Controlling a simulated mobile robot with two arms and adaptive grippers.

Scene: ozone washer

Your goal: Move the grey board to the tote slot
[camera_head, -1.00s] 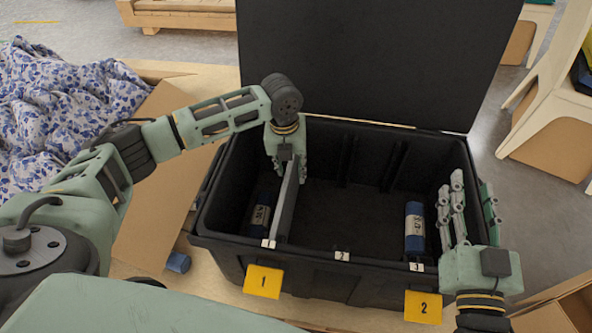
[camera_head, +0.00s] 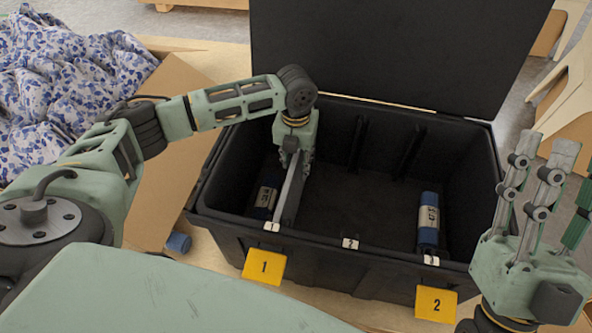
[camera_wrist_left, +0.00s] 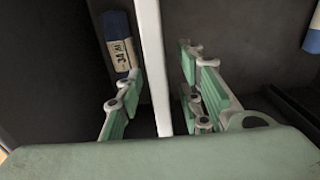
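The grey board (camera_head: 291,192) stands on edge inside the black tote (camera_head: 330,246), toward its left side, its near end behind the small white label 1 (camera_head: 272,227). My left gripper (camera_head: 295,163) reaches down into the tote around the board's upper far part. In the left wrist view, the board (camera_wrist_left: 153,60) runs between the spread fingers of the left gripper (camera_wrist_left: 160,85), with a visible gap on each side. How deep the board sits at its base is hidden. My right gripper (camera_head: 548,165) is open and empty, fingers up, right of the tote.
The tote's middle is clear. Its lid (camera_head: 390,50) is raised behind. Yellow tags 1 (camera_head: 264,267) and 2 (camera_head: 436,304) hang in front. Patterned cloth (camera_head: 70,80) lies left.

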